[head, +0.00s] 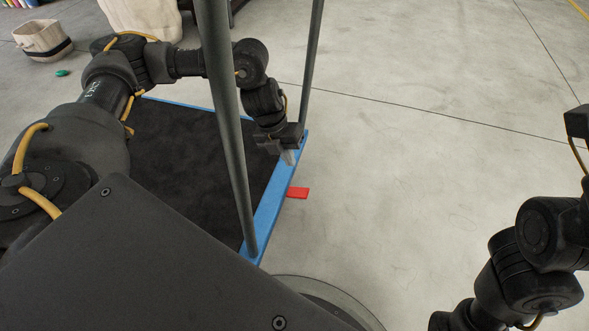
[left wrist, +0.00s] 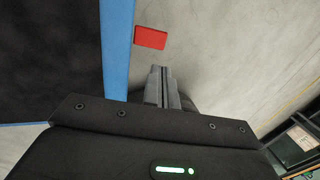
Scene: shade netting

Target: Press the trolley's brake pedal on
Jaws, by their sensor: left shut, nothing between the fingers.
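The trolley has a black deck (head: 185,145) with a blue edge frame (head: 270,205) and dark upright posts. The red brake pedal (head: 298,192) sticks out from the blue edge on its right side, low near the floor. It also shows in the left wrist view (left wrist: 150,38), just beyond my fingertips and right of the blue edge. My left gripper (head: 289,157) is shut and empty, pointing down by the blue edge, a little behind the pedal in the head view. The fingers look apart from the pedal. My right gripper is out of view; only part of that arm shows at the right.
A trolley post (head: 228,120) stands in front of my left arm, and another (head: 312,60) rises behind the gripper. A cream basket (head: 42,38) and a small green thing (head: 62,73) are at the far left. The floor right of the trolley is clear.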

